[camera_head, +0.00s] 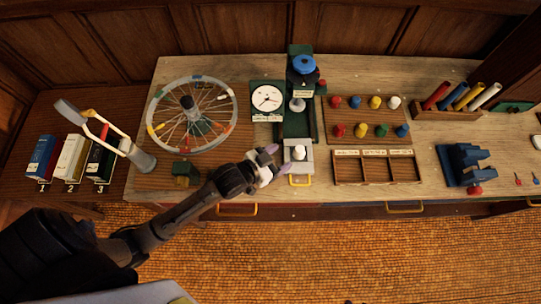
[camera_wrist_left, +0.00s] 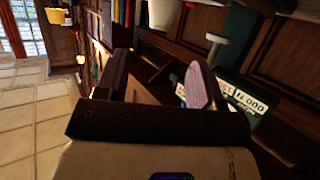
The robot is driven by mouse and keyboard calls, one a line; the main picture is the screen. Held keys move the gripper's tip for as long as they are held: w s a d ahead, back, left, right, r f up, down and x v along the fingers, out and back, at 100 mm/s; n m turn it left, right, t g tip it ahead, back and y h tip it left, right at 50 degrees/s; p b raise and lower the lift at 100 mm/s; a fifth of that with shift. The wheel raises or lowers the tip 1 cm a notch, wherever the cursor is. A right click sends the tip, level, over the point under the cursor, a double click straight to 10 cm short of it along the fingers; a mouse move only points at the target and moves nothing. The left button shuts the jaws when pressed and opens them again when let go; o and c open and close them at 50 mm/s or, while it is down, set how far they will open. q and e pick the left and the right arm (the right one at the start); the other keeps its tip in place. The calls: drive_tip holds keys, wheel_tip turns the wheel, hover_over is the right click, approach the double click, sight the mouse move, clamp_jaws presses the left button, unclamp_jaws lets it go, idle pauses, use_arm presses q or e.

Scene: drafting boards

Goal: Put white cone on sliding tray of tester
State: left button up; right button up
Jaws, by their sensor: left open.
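The tester (camera_head: 298,110) stands at the back middle of the bench, with a blue knob on top. Its pale sliding tray (camera_head: 306,167) is out at the front, with a yellow handle. A small whitish piece (camera_head: 299,152) is on the tray; I cannot tell if it is a cone. A white cone (camera_head: 393,102) stands at the right end of the back row on the cone board. My left gripper (camera_head: 279,158) is open and empty at the tray's left edge, beside the whitish piece. Its purple-padded finger shows in the left wrist view (camera_wrist_left: 201,88). My right gripper is out of view.
The wheel (camera_head: 158,103) stands left of the dial gauge (camera_head: 267,98). The cone board (camera_head: 350,117) carries several coloured cones. An empty divided wooden box (camera_head: 376,183) lies right of the tray. A blue vise (camera_head: 462,165) is farther right.

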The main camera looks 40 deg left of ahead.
use_arm(q)
drive_tip(key=s+g, duration=0.1)
drive_tip(key=s, duration=0.2)
drive_tip(key=s+a+f+g+y, duration=0.1)
drive_tip(key=s+g, duration=0.1)
drive_tip(key=s, duration=0.2)
drive_tip(key=s+f+n+g+y, duration=0.1)
drive_tip(key=s, duration=0.2)
drive_tip(key=shift+s+a+f+g, duration=0.2)
drive_tip(key=shift+s+a+g, duration=0.1)
drive_tip(key=shift+s+a, duration=0.1)
drive_tip(key=s+a+g+y, duration=0.1)
drive_tip(key=s+g, duration=0.1)
drive_tip(key=s, duration=0.3)
drive_tip(key=s+a+f+n+g+y, duration=0.1)
drive_tip(key=s+g, duration=0.2)
drive_tip(key=s, duration=0.2)
drive_tip(key=shift+s+y, duration=0.25)
drive_tip(key=shift+y, duration=0.05)
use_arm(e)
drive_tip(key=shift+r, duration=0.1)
use_arm(q)
drive_tip(key=shift+a, duration=0.15)
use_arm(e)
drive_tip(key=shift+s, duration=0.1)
